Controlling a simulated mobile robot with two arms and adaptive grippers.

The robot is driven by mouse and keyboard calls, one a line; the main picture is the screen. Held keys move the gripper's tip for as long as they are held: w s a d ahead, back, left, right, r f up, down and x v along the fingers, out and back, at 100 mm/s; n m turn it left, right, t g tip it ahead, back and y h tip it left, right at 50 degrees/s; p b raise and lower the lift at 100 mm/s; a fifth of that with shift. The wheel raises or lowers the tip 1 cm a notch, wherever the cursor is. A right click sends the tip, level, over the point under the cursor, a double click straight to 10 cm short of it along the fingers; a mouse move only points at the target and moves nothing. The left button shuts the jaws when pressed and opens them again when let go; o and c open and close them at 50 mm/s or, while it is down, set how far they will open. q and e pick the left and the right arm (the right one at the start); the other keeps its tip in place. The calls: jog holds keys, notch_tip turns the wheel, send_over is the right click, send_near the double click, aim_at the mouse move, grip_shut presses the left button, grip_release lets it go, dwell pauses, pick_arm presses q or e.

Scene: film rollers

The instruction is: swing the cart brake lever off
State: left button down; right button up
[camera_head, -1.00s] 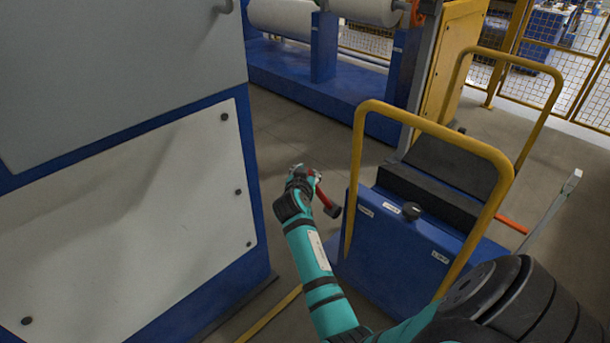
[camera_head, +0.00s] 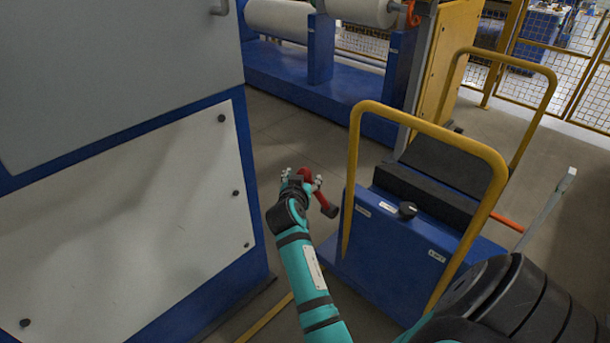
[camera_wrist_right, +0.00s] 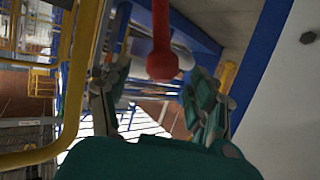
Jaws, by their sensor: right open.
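The brake lever (camera_head: 319,195) is red with a dark reddish hub, on the near left side of the blue cart (camera_head: 395,250). My right gripper (camera_head: 301,179) is at the lever's upper end, with its fingers spread to either side of the red end. In the right wrist view the lever's rounded red end (camera_wrist_right: 162,65) shows between the two open fingers (camera_wrist_right: 158,105), with a gap visible on each side. Part of the lever is hidden by the gripper in the head view. My left gripper is out of view.
The cart's yellow handle (camera_head: 430,128) rises right of my right arm. A cabinet with a white panel (camera_head: 130,220) and blue frame stands close on the left. A blue machine with white rolls (camera_head: 283,20) is behind. Bare floor (camera_head: 275,135) lies between.

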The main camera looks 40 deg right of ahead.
jog(key=v, duration=0.2)
jog(key=shift+s+a+r, duration=0.15)
jog(key=shift+s+a, duration=0.1)
jog(key=shift+s, duration=0.05)
dwell(0.5)
